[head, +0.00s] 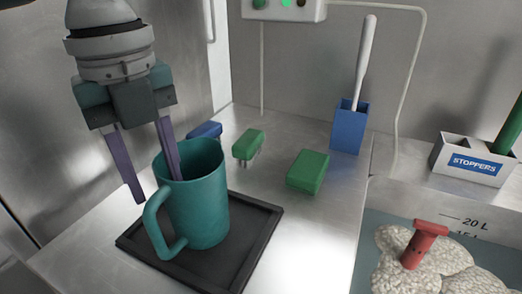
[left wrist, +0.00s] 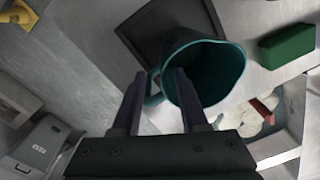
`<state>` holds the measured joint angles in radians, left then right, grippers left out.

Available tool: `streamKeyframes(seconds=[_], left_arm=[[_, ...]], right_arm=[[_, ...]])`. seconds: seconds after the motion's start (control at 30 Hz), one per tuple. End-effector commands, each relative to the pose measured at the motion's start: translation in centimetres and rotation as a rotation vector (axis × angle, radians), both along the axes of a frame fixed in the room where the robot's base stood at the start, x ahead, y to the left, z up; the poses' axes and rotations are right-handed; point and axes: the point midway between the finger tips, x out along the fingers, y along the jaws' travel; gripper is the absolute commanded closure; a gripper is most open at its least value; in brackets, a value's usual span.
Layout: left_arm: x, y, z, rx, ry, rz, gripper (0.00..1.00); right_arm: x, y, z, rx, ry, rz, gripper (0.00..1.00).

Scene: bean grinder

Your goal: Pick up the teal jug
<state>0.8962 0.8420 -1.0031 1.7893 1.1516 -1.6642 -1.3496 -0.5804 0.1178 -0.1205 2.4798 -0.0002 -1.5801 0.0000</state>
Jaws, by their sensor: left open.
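The teal jug (head: 203,205) stands upright on a black tray (head: 259,230) in the head view, its handle turned to the left and toward me. The jug also shows in the left wrist view (left wrist: 235,75), seen from above with its mouth open. My left gripper (head: 153,188) is open above the jug, pointing down. In the head view one finger overlaps the jug's mouth and the other hangs outside it to the left. In the left wrist view the fingers (left wrist: 160,75) lie around the handle side of the rim. I cannot tell whether they touch it. My right gripper is not in view.
A green block (head: 308,171), a small green-topped item (head: 248,143) and a blue item (head: 206,130) sit behind the jug. A blue holder (head: 349,127) with a white-handled tool stands farther back. A stoppers box (head: 472,160) and a bin with a red scoop (head: 425,240) are at right.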

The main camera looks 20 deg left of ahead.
Motion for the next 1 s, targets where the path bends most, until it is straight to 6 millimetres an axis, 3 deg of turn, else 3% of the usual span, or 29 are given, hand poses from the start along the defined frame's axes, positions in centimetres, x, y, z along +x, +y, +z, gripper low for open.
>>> streamKeyframes(seconds=[0.5, 0.77, 1.0], left_arm=[[0.1, -0.1, -6.6, 0.0, 0.0, 0.0, 0.56], [0.1, -0.1, -7.0, 0.001, -0.003, -0.001, 0.56], [0.1, -0.1, -7.0, 0.001, -0.003, 0.0, 0.8]], right_arm=[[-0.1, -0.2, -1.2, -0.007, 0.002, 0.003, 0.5], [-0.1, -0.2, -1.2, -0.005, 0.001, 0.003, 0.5], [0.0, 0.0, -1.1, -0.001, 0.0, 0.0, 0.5]])
